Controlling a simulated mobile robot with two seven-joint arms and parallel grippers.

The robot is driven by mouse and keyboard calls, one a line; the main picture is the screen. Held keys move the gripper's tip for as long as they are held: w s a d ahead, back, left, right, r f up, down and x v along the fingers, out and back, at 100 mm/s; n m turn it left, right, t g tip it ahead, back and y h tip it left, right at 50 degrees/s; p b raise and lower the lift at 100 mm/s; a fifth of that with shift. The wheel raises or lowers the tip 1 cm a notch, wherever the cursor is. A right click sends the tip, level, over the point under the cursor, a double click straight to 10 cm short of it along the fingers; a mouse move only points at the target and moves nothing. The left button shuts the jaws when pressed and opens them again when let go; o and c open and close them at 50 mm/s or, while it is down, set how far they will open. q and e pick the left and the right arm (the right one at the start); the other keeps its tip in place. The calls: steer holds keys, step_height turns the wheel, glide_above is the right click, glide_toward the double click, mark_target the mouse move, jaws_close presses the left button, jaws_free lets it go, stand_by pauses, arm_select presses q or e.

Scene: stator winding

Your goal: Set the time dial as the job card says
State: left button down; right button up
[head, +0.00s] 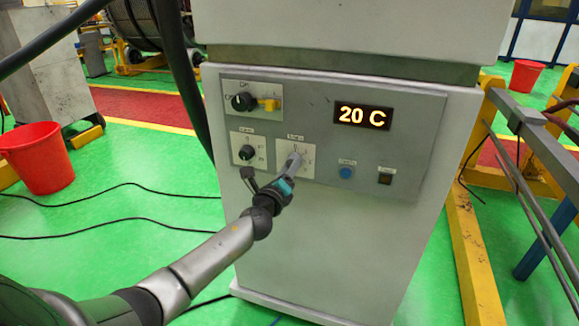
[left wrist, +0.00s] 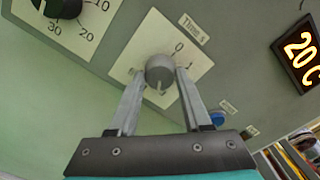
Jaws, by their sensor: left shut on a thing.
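The time dial (left wrist: 160,68) is a round grey knob on a white square plate, seen close up in the left wrist view. A 0 and a 1 can be read beside it, and a pale pointer line on the knob faces the bottom of that view. My left gripper (left wrist: 156,82) is shut on the knob, one finger on each side. In the head view my left gripper (head: 294,161) reaches the dial's white plate (head: 309,157) and mostly hides the knob. No job card can be made out. My right gripper is not in view.
The panel's display (head: 362,115) reads 20 C. A black dial (head: 246,152) sits left of the time dial, below a rotary switch (head: 243,102) with a yellow part. A blue button (head: 346,172) and a small dark switch (head: 385,178) are to the right.

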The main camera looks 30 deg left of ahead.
arm_select(q)
steer(key=m+p, duration=0.1)
steer(key=m, duration=0.5)
stand_by(0.5)
steer(key=shift+c, duration=1.7)
jaws_free()
steer(key=shift+s, duration=0.1)
steer(key=p+v, duration=0.2)
steer(key=v, duration=1.3)
steer(key=shift+p, duration=0.3)
